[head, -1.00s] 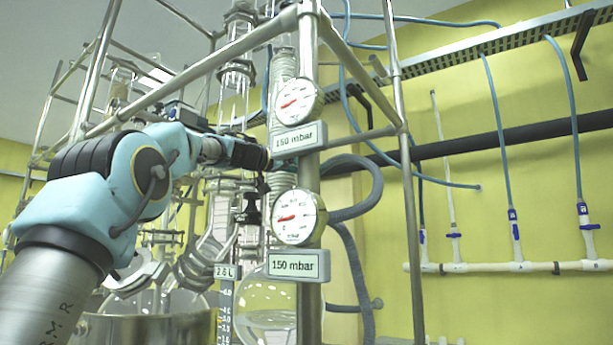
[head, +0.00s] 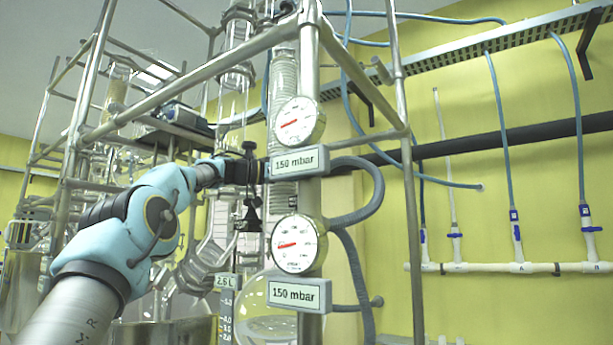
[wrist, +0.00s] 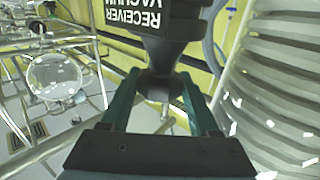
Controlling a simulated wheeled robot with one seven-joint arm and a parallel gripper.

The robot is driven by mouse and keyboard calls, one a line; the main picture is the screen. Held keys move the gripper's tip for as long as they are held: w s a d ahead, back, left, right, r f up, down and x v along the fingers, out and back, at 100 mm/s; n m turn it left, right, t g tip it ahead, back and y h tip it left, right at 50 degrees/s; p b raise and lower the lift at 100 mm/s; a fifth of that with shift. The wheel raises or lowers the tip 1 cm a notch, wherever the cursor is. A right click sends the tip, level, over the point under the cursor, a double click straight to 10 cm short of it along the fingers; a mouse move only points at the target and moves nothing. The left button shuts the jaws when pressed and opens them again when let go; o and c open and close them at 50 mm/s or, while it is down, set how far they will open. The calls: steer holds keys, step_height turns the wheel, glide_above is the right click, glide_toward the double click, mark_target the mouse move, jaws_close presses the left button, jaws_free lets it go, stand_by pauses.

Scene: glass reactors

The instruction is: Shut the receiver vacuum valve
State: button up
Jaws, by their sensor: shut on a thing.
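The receiver vacuum valve shows in the wrist view as a black body with an upside-down "RECEIVER VACUUM" label (wrist: 150,18) and a black flared handle (wrist: 160,84). My gripper (wrist: 160,98) has its two teal fingers on either side of this handle, shut on it. In the head view my gripper (head: 245,171) is a dark shape just left of the steel post, by the glass column. The fingertips and the valve's handle are hard to make out there. The upper gauge (head: 298,122) and the lower gauge (head: 297,243) each have a "150 mbar" plate.
The steel post (head: 309,190) and frame bars stand close to my arm. A grey corrugated hose (head: 372,185) loops right of the post. A round glass flask (head: 262,315) hangs below. A ribbed glass coil (wrist: 275,80) is close on the right in the wrist view.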

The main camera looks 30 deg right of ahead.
steer(key=o, duration=1.4)
steer(key=shift+r, duration=0.1)
